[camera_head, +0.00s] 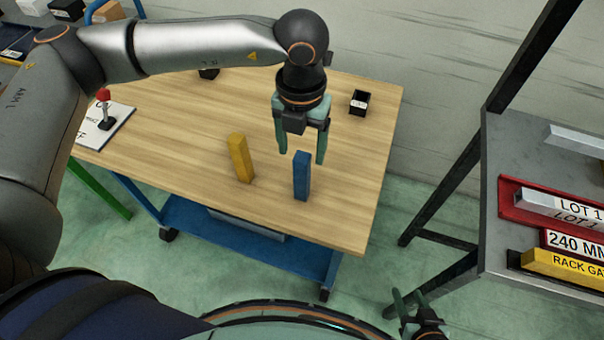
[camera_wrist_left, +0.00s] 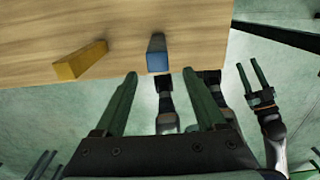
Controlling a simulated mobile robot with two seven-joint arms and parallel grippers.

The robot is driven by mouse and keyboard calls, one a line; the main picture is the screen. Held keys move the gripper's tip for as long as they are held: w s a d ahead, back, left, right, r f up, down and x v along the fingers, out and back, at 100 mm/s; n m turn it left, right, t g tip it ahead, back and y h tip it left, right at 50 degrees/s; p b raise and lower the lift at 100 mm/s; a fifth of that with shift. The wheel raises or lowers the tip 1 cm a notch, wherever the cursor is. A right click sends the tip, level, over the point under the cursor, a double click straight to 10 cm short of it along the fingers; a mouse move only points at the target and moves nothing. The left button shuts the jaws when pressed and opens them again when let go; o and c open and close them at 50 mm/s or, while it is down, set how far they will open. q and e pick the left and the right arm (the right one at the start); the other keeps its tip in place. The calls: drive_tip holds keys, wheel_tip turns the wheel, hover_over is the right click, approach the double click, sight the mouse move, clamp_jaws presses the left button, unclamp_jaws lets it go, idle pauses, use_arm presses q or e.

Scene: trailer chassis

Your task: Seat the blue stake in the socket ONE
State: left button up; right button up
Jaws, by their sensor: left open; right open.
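The blue stake (camera_head: 302,178) stands upright on the wooden table near its front right, and it also shows in the left wrist view (camera_wrist_left: 157,54). My left gripper (camera_head: 301,153) is open just behind and above the blue stake, with its fingers pointing down. In the left wrist view, the stake appears beyond the open fingertips (camera_wrist_left: 160,74), between them. My right gripper (camera_head: 410,297) is open and empty, low in front of the table. A small black open box (camera_head: 360,102) stands at the back right of the table. No label reading ONE is legible.
A yellow stake (camera_head: 240,158) stands left of the blue one. A red-knobbed lever (camera_head: 104,108) on a white plate is at the table's left. Another black object (camera_head: 208,73) is partly hidden behind my left arm. A grey rack table (camera_head: 540,160) with labelled bars stands at right.

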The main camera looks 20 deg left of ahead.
sight(302, 156)
use_arm(q)
drive_tip(key=f, duration=0.2)
drive_tip(key=w+f+p, duration=0.1)
drive_tip(key=f, duration=0.1)
drive_tip(key=shift+a+f, duration=0.15)
drive_tip(key=shift+f, duration=0.2)
clamp_jaws()
idle(1.1)
